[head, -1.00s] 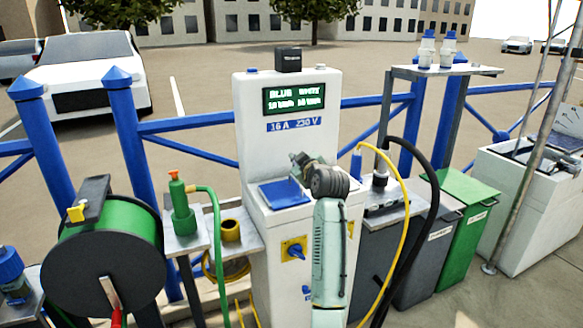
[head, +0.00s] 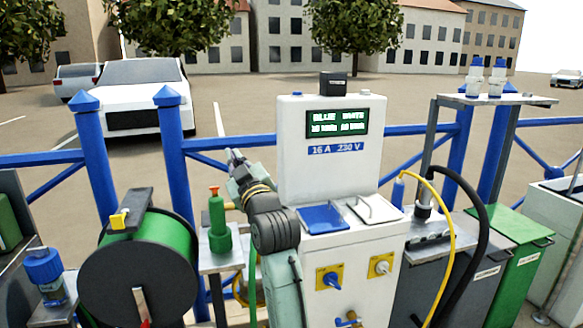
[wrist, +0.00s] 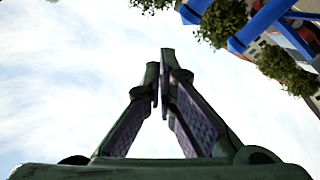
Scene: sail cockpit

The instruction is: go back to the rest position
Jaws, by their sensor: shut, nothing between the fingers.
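My gripper (head: 234,156) is raised in front of the white power pedestal's left side, its fingers pointing up and slightly left in the head view. In the wrist view my gripper (wrist: 161,75) has its fingertips together with nothing between them, against the sky.
A green hose reel (head: 137,262) stands at the left. Blue railings (head: 233,143) run behind. Right of the pedestal are a yellow cable (head: 452,230), a black hose (head: 487,235), a shelf (head: 497,99) and a green bin (head: 518,250). Open air surrounds the gripper above.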

